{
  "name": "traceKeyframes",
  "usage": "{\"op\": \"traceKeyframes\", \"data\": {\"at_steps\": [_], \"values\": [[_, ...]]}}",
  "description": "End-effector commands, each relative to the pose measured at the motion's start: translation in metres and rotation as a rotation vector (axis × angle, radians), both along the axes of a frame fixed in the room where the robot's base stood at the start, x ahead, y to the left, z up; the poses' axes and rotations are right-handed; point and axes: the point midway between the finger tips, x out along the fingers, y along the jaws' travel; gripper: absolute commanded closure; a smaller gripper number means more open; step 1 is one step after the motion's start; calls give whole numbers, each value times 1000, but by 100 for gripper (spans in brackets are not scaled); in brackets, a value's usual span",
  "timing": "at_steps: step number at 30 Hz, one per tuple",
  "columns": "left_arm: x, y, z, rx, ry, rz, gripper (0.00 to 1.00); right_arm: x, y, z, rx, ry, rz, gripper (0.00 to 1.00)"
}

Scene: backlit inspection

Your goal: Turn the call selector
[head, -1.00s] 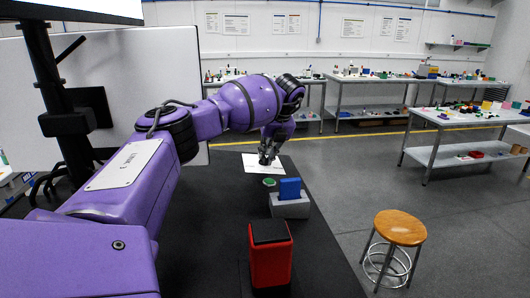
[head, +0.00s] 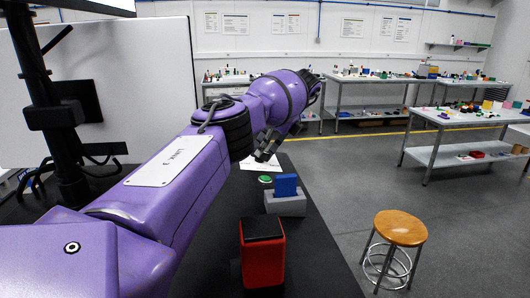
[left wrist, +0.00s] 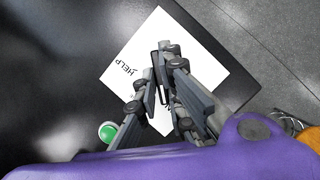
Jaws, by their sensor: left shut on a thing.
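A white card (left wrist: 198,62) lies on the dark table and reads "HELP"; more lettering on it is partly covered by my fingers. The card also shows in the head view (head: 250,162), partly behind my arm. My left gripper (left wrist: 161,84) is over the card, shut on a slim dark piece, seemingly the call selector's handle (left wrist: 163,73). The fingers hide most of the selector, so its pointing direction is unclear. In the head view the left gripper (head: 265,153) is tilted above the card. My right gripper is in neither view.
A green button (head: 265,179) sits near the card. Closer stand a grey block (head: 287,205) with a blue piece (head: 286,184) in it and a red box (head: 262,262) with a black top. A wooden stool (head: 400,228) stands right of the table (head: 318,255).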

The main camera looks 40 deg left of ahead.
Motion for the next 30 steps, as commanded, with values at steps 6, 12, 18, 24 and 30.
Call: {"op": "traceKeyframes", "data": {"at_steps": [6,12,18,24,30], "values": [[2,0,-2,12,-9,86,100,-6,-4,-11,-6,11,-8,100],[1,0,0,16,-14,122,100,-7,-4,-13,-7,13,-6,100],[1,0,1,17,-16,129,100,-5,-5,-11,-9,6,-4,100],[1,0,1,17,-17,127,100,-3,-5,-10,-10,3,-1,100],[1,0,1,17,-15,127,73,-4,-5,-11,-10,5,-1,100]]}}
